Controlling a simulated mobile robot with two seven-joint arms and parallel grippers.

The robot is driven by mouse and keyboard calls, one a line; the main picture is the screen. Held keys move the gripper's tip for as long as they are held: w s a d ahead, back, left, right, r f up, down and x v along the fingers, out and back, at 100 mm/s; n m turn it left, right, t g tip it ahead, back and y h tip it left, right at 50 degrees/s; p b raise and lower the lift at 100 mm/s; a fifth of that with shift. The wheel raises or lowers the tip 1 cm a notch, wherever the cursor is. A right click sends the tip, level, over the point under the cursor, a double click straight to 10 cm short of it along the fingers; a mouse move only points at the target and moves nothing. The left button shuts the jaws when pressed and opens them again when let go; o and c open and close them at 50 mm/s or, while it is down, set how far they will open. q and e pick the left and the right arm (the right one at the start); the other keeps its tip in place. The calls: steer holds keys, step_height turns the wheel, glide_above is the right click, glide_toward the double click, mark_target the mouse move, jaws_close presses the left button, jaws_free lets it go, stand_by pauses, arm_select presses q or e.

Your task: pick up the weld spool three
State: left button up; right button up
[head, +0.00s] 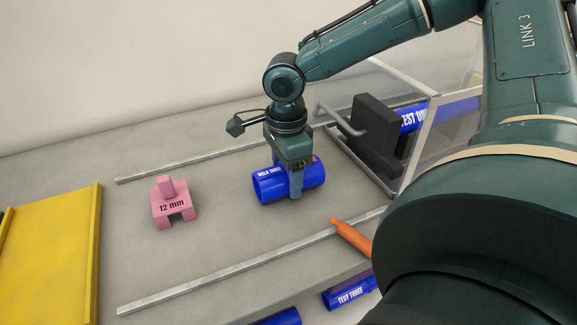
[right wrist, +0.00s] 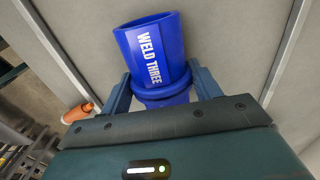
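The weld spool three (head: 272,185) is a blue cylinder with white lettering, lying on its side at the grey cart top. In the right wrist view the weld spool three (right wrist: 155,50) reads "WELD THREE" and has a raised collar near the gripper. My right gripper (head: 296,182) points down over it, one finger on its near side. In the right wrist view the right gripper's fingers (right wrist: 162,88) stand on both sides of the spool, very close to it. I cannot tell whether they press on it. My left gripper is not in view.
A pink "12 mm" block (head: 172,207) stands left of the spool between two metal rails (head: 220,276). A yellow panel (head: 55,250) lies at far left. An orange tool (head: 351,238) lies by the near rail. A framed machine (head: 375,130) with a blue pipe (head: 450,112) stands right.

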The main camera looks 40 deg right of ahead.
steer(key=c, duration=0.7)
steer(key=shift+r, duration=0.15)
